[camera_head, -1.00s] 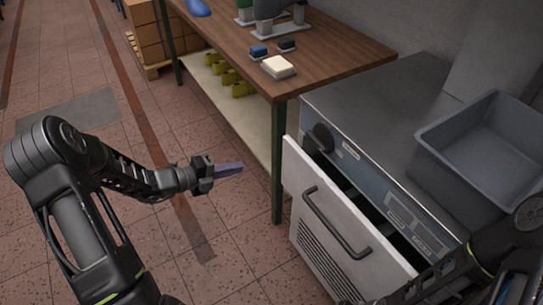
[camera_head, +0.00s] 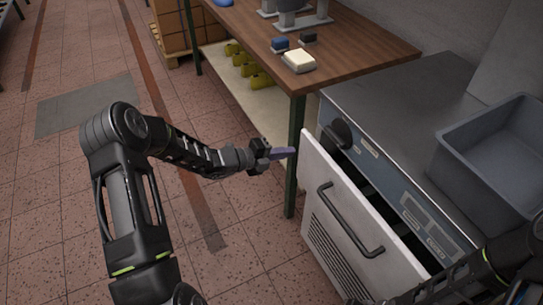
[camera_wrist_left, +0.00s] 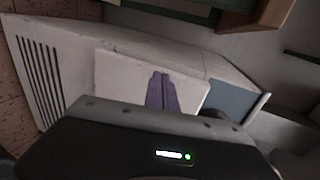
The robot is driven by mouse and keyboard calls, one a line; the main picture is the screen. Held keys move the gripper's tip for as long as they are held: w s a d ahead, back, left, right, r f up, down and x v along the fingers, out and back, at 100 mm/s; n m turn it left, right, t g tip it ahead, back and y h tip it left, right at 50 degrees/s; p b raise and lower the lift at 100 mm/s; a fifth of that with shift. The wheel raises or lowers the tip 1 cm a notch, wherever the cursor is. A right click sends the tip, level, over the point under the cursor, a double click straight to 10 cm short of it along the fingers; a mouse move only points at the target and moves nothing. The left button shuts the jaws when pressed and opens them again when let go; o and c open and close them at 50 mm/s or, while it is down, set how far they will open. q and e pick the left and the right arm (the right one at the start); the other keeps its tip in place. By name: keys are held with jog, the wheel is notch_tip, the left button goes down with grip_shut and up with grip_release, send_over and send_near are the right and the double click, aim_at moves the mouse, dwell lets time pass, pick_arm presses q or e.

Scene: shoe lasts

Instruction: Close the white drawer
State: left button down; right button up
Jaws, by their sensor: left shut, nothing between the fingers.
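The white drawer (camera_head: 343,213) stands partly pulled out of the grey metal cabinet (camera_head: 407,97), with a dark gap behind its front panel. A dark bar handle (camera_head: 350,222) is on the front. My left gripper (camera_head: 291,153) is shut and empty, its purple fingers just left of the drawer's upper left corner. In the left wrist view the purple fingers (camera_wrist_left: 161,92) point at the white panel (camera_wrist_left: 60,70); I cannot tell whether they touch it. My right arm shows at the lower right, over the drawer's right end; its fingers are not in view.
A grey bin (camera_head: 492,165) sits on the cabinet top. A wooden table (camera_head: 350,50) stands behind, its green leg (camera_head: 294,150) close to my left gripper. It carries a cream block (camera_head: 298,61) and small blue and dark blocks. The tiled floor at left is clear.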

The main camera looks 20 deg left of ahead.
aim_at(300, 147)
pick_arm(q)
jog(key=shift+w+d, duration=0.45)
jog(key=shift+w, duration=0.15)
jog(key=w+d, duration=0.2)
jog(key=w, duration=0.1)
jog(key=shift+d+f+b, duration=0.1)
jog(key=shift+d+b, duration=0.2)
jog(key=shift+d, duration=0.1)
jog(key=shift+w+r, duration=0.2)
jog(key=shift+r, duration=0.05)
pick_arm(e)
jog(key=shift+s+f, duration=0.1)
jog(key=shift+f, duration=0.1)
pick_arm(q)
jog(key=shift+d, duration=0.1)
